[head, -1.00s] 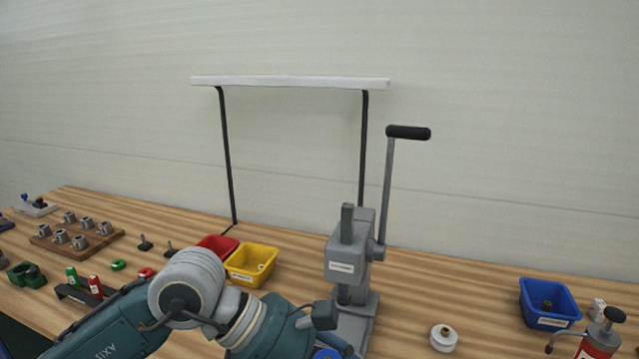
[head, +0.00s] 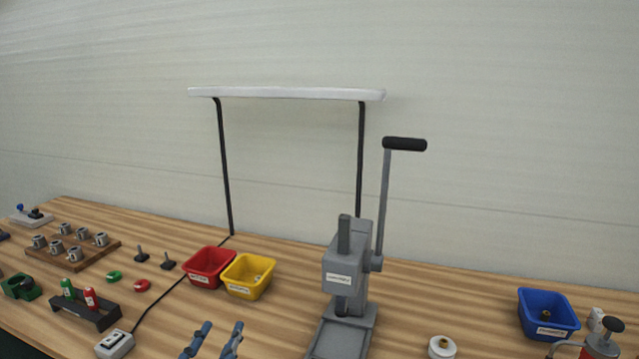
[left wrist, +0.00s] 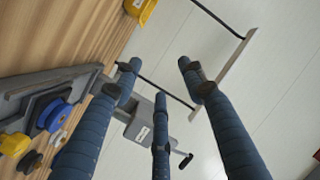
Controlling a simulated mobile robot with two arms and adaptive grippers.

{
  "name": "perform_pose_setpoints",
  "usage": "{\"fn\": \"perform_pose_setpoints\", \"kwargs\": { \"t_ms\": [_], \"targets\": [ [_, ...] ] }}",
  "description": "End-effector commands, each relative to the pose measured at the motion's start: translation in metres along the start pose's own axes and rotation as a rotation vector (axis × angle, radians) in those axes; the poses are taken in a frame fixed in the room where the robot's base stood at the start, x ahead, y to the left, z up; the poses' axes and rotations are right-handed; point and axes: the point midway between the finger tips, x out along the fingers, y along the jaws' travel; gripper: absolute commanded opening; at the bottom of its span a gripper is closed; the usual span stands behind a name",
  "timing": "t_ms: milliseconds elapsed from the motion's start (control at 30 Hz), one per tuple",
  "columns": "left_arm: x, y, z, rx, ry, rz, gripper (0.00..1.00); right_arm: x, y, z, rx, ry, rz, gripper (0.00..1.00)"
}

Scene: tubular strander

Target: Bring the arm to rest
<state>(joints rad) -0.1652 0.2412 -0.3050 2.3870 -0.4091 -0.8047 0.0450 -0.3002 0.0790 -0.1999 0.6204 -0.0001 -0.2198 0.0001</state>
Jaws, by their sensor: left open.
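My left gripper (head: 216,338) shows at the bottom edge of the head view, with only its blue fingertips in frame. It is open and nothing shows between its fingers. It is left of the grey lever press (head: 341,270) and in front of the yellow bin (head: 247,278), apart from both. In the left wrist view its blue fingers (left wrist: 160,100) are spread, with the press (left wrist: 150,122) beyond them. The rest of the left arm is out of the head view. My right gripper is in neither view.
A red bin (head: 208,268), a wooden board of grey parts (head: 72,250) and a black rack (head: 86,311) stand to the left. A blue bin (head: 548,314) and a white round part (head: 441,347) are to the right. A lamp frame (head: 286,94) rises behind.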

Motion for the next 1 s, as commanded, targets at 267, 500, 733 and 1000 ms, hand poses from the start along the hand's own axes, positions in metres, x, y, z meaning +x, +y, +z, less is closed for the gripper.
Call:
{"fn": "perform_pose_setpoints", "kwargs": {
  "t_ms": [267, 500, 733, 1000],
  "targets": [
    [-0.088, 0.056, 0.177, -0.184, -0.602, 0.165, 0.41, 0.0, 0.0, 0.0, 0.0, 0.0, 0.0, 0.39],
    [-0.178, 0.092, 0.246, -0.264, -0.934, 0.287, 0.41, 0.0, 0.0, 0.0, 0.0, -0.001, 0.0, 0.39],
    [-0.222, 0.122, 0.291, -0.294, -1.111, 0.363, 0.41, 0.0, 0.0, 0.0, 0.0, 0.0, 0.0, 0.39],
    [-0.202, 0.166, 0.373, -0.286, -1.144, 0.376, 0.41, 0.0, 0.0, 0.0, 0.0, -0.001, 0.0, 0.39]
  ]
}}
